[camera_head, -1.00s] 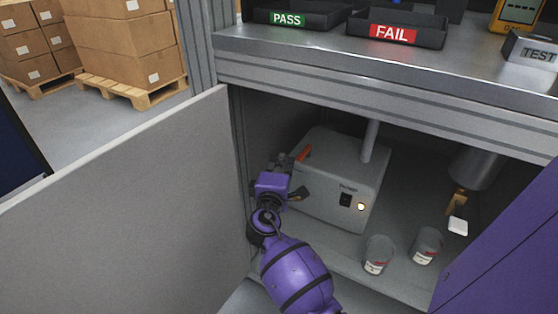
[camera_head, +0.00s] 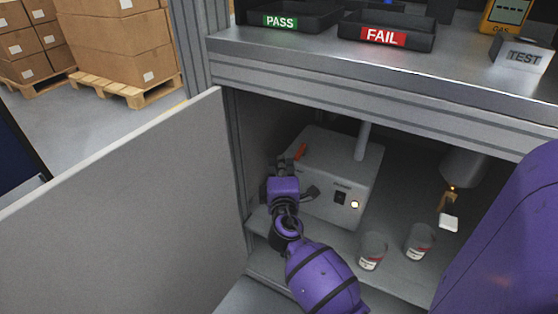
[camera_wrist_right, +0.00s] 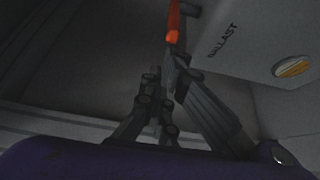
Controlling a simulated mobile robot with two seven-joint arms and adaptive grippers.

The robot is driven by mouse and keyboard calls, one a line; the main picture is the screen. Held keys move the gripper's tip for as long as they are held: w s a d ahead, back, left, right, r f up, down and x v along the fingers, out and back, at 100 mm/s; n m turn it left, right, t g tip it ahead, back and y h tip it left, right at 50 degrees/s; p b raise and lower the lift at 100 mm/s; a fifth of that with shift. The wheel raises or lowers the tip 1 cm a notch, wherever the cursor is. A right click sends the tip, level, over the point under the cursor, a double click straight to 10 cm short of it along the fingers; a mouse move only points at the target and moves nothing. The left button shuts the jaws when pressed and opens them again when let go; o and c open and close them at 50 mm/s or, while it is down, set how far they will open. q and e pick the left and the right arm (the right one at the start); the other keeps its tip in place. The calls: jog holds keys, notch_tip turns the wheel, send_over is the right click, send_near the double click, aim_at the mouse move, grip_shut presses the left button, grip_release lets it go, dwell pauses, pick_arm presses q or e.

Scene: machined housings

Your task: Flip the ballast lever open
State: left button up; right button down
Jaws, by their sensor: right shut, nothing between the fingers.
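The orange ballast lever (camera_head: 300,151) is on the top left edge of a light grey box (camera_head: 345,160) inside the cabinet. In the right wrist view the orange lever (camera_wrist_right: 173,24) rises at the top middle, beside the box wall marked BALLAST (camera_wrist_right: 222,41). My right gripper (camera_head: 284,163) is at the box's left side, just left of and below the lever. In the wrist view its dark fingers (camera_wrist_right: 178,52) are shut and empty, with their tips close to the lever's lower end; contact cannot be told. My left gripper is not in view.
The open grey door (camera_head: 120,210) stands on the left. Two cans (camera_head: 371,251) (camera_head: 420,241) stand on the cabinet floor right of my forearm. A grey pipe (camera_head: 362,140) rises from the box. The worktop (camera_head: 300,55) with PASS and FAIL trays overhangs the cabinet.

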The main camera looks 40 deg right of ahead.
jog(key=s+d+n+t+y, duration=0.1)
jog(key=s+n+y, duration=0.1)
jog(key=y, duration=0.2)
jog(key=s+d+n+t+y, duration=0.1)
jog(key=s+d+n+y, duration=0.1)
jog(key=s+n+y, duration=0.1)
jog(key=s+d+n+t+y+b, duration=0.1)
jog(key=s+d+n+y, duration=0.1)
jog(key=n+y, duration=0.1)
jog(key=shift+s+d+r+t+y, duration=0.15)
jog(key=shift+t+y, duration=0.15)
jog(key=shift+y, duration=0.6)
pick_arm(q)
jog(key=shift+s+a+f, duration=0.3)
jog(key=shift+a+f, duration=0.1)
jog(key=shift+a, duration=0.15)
